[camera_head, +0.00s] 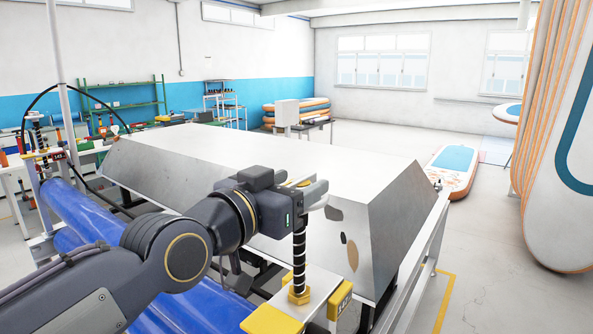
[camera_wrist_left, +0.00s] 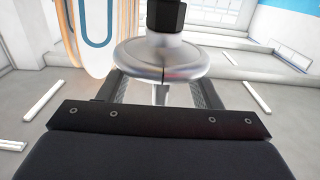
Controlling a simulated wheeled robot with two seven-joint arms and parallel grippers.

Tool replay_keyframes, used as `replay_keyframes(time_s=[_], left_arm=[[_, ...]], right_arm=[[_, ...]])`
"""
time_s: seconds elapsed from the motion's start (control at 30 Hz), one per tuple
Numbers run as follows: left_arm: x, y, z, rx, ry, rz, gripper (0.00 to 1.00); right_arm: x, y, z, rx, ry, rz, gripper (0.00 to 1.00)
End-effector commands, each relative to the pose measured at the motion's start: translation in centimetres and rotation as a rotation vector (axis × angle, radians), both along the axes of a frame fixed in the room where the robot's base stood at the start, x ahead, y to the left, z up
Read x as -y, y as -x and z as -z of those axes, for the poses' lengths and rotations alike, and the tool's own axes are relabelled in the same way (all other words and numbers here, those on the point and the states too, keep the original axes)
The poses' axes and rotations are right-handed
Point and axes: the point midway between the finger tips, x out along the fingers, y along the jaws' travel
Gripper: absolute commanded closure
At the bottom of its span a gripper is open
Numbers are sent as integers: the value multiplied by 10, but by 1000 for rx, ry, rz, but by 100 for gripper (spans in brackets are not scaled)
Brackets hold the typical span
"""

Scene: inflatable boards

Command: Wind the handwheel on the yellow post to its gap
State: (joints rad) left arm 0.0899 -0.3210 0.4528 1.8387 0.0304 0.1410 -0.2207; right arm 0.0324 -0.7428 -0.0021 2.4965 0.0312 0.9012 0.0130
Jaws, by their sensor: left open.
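The handwheel (camera_wrist_left: 150,60) is a shiny silver disc in the left wrist view, with a dark hexagonal piece (camera_wrist_left: 166,14) at its top edge. A thin dark line runs at its near edge; I cannot tell what it is. In the head view a dark threaded screw (camera_head: 299,250) stands upright on a yellow fitting (camera_head: 299,295) atop the post. My left gripper (camera_head: 314,190) is at the screw's top and largely hides the wheel there. In the wrist view the open left gripper (camera_wrist_left: 163,88) has a finger on each side below the wheel; contact is unclear. My right gripper is out of view.
A large grey metal-topped machine (camera_head: 200,150) fills the middle behind my arm. Blue rolls (camera_head: 85,215) lie at the left, with another screw post (camera_head: 38,130) beyond. Tall boards (camera_head: 555,120) stand at the right. The floor (camera_head: 490,260) at the right is clear.

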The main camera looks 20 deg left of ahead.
Motion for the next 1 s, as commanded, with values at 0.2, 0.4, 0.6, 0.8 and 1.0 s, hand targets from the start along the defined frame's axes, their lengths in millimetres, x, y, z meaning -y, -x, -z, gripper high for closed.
replay_keyframes(time_s=[0.2,0.4,0.6,0.8,1.0], left_arm=[[3,-9,1,0,1,0,42],[3,-9,1,0,1,0,44],[3,-9,1,0,1,0,71],[3,-9,1,0,1,1,87],[4,-9,3,1,3,18,87]], right_arm=[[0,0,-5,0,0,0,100],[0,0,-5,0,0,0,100],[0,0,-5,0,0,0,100],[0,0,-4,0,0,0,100],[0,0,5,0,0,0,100]])
